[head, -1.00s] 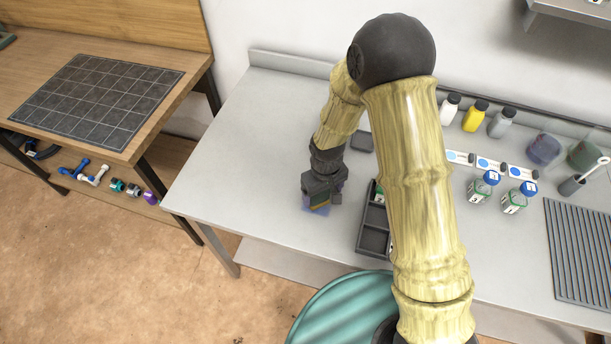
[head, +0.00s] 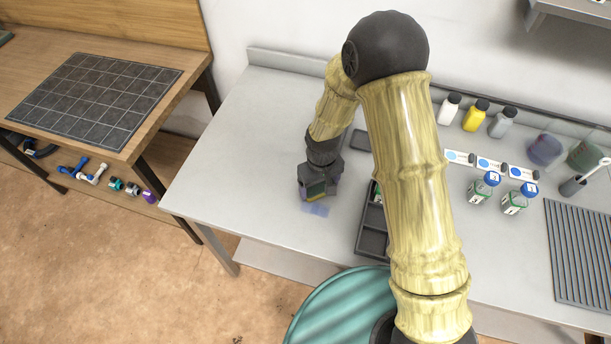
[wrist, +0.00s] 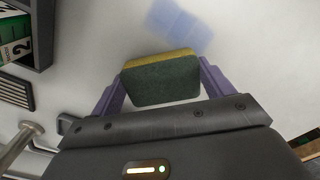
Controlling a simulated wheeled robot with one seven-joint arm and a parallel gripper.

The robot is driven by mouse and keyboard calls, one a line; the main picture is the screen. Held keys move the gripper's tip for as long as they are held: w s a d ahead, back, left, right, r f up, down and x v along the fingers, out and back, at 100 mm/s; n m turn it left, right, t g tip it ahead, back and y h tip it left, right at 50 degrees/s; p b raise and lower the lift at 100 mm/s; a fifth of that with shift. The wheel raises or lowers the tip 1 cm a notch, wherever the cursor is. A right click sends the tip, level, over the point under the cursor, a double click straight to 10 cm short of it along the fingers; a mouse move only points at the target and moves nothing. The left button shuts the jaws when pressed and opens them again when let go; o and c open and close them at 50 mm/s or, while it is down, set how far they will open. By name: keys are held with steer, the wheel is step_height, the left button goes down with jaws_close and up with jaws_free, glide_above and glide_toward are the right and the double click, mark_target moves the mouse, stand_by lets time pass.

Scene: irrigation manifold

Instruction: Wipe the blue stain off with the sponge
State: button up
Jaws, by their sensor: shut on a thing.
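My gripper (head: 318,191) is over the left part of the grey table, left of the dark tray. In the wrist view its purple fingers (wrist: 160,86) are shut on a sponge (wrist: 162,82) with a dark green side and a yellow side. The sponge also shows as a small yellow and green patch in the head view (head: 317,190). The blue stain (head: 316,209) is a pale blue patch on the tabletop, just in front of the gripper. In the wrist view the stain (wrist: 180,22) lies beyond the sponge, near the top edge. I cannot tell whether the sponge touches the table.
A dark compartment tray (head: 373,232) stands right of the gripper. Bottles (head: 475,115), blue-capped jars (head: 483,187) and a ribbed grey mat (head: 582,250) are farther right. The table (head: 235,170) is clear to the left. A wooden bench with a grid mat (head: 95,98) stands at far left.

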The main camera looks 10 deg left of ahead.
steer(key=shift+s+d+f, duration=0.25)
steer(key=shift+s+d, duration=0.05)
steer(key=shift+d, duration=0.1)
steer(key=shift+s+d+r, duration=0.1)
steer(key=shift+s+d, duration=0.25)
steer(key=shift+d, duration=0.15)
steer(key=d, duration=0.3)
steer(key=shift+d+r, duration=0.1)
steer(key=shift+d, duration=0.05)
steer(key=shift+r+p, duration=0.65)
steer(key=shift+r, duration=0.25)
steer(key=shift+s+r+p, duration=0.1)
steer(key=shift+r+p, duration=0.45)
steer(key=shift+r, duration=0.25)
step_height(320, 180, up, 4)
steer(key=p, duration=0.3)
steer(key=shift+r, duration=0.25)
